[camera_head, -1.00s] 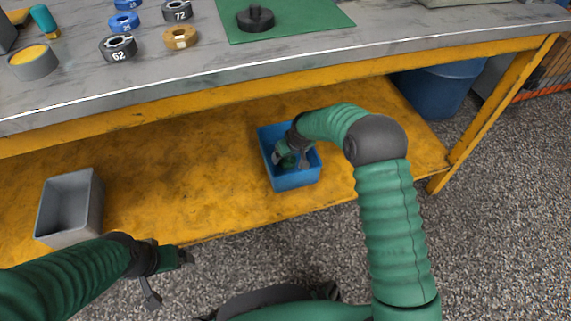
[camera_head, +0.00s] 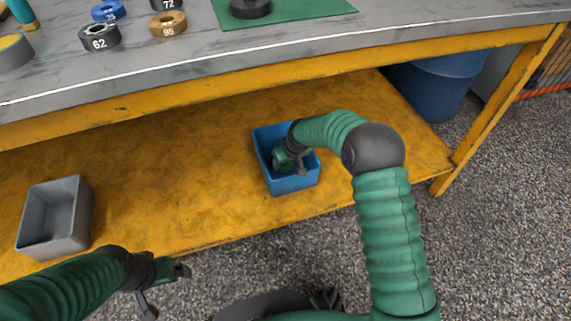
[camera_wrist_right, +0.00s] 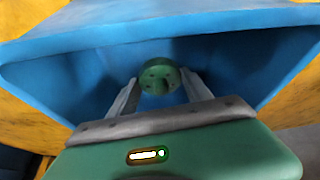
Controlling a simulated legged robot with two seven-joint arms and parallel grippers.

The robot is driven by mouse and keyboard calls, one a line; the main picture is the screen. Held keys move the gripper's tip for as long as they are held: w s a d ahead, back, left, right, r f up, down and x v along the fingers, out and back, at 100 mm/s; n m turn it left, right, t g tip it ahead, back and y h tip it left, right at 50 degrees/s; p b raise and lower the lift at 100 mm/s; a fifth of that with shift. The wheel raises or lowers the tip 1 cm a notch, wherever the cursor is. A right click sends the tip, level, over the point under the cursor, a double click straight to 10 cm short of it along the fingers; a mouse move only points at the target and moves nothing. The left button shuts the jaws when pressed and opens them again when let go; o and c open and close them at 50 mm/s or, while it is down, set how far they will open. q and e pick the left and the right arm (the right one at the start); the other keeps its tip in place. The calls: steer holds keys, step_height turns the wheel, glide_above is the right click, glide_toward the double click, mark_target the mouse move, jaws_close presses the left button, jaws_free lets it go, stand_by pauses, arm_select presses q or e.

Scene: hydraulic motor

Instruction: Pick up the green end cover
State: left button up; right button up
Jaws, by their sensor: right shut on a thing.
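The green end cover (camera_wrist_right: 160,80) is a round disc with small holes and a knob. In the right wrist view it sits between the two fingers of my right gripper (camera_wrist_right: 160,92), inside the blue bin (camera_wrist_right: 60,75). My right gripper is shut on it. In the head view my right gripper (camera_head: 291,161) reaches down into the blue bin (camera_head: 294,185), and I cannot make the cover out there. My left gripper (camera_head: 165,286) is open and empty, its fingers apart, in front of the lower shelf.
The blue bin stands on the yellow lower shelf (camera_head: 170,180). A grey bin (camera_head: 52,245) stands on the shelf at left. The grey tabletop (camera_head: 190,60) overhangs the shelf, with several numbered rings on it. A blue barrel (camera_head: 437,100) stands at right.

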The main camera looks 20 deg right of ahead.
jaws_close()
step_height(320, 180, up, 10)
steer(key=p, duration=0.7)
steer(key=shift+p, duration=0.4)
steer(key=shift+r, duration=0.1)
steer(key=shift+r+p, duration=0.75)
steer(key=shift+p, duration=0.25)
steer(key=shift+r, duration=0.1)
